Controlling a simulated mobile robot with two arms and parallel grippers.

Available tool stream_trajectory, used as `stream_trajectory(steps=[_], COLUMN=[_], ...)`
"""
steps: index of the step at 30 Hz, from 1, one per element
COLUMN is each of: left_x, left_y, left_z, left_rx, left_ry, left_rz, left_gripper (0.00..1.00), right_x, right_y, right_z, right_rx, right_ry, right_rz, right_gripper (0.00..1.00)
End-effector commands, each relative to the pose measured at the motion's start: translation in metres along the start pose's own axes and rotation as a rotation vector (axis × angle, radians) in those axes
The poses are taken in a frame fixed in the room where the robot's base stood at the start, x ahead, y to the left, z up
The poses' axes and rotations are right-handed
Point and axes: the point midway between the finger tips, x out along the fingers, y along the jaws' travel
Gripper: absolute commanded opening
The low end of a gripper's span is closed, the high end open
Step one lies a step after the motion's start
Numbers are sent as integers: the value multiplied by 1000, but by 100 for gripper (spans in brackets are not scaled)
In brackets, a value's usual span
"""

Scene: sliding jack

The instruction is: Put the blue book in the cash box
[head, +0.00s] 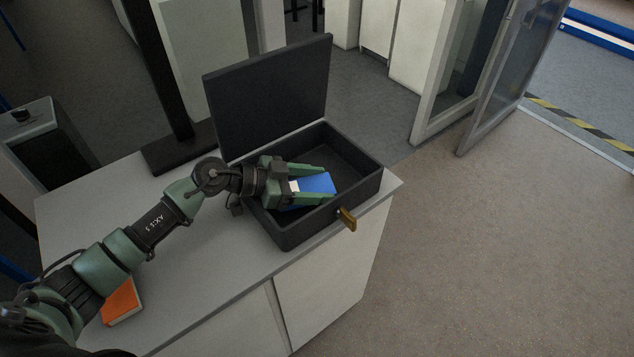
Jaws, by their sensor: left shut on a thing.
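The blue book (318,184) is between the fingers of my left gripper (322,183), which is shut on it. The gripper and book are over the open cash box (361,193), within its rim as seen from above. I cannot tell whether the book touches the box floor. The cash box is dark grey, with its lid (268,92) standing up at the back. A brass latch (347,218) sticks out at its front. My arm hides the box's left part. My right gripper is not in view.
The box stands on a light grey cabinet top (215,270), near its right end. An orange book (122,302) lies at the front left, partly behind my arm. A dark post with a base (178,147) stands behind the arm. Open floor lies to the right.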

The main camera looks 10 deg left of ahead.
Motion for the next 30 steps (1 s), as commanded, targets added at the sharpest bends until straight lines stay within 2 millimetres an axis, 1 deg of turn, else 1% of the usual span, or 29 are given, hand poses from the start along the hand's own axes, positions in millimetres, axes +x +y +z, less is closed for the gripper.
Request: stream_trajectory(steps=[1, 4, 5, 15, 20, 30], left_x=[3, 4, 4, 4, -2, -79], left_y=[4, 5, 5, 6, 5, 3], left_z=[11, 14, 15, 17, 7, 5], left_rx=[-3, -2, -3, -1, 2, -2], left_ry=[-15, -19, -21, -25, -25, -24], left_rz=[7, 9, 10, 12, 11, 6], left_gripper=[17, 17, 70, 70, 70, 70], right_x=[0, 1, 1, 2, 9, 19], right_y=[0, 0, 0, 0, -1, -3], right_z=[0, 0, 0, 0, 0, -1], right_rx=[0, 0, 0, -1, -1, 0], right_ry=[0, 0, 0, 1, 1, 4], right_rz=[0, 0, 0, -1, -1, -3], right_gripper=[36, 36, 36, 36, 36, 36])
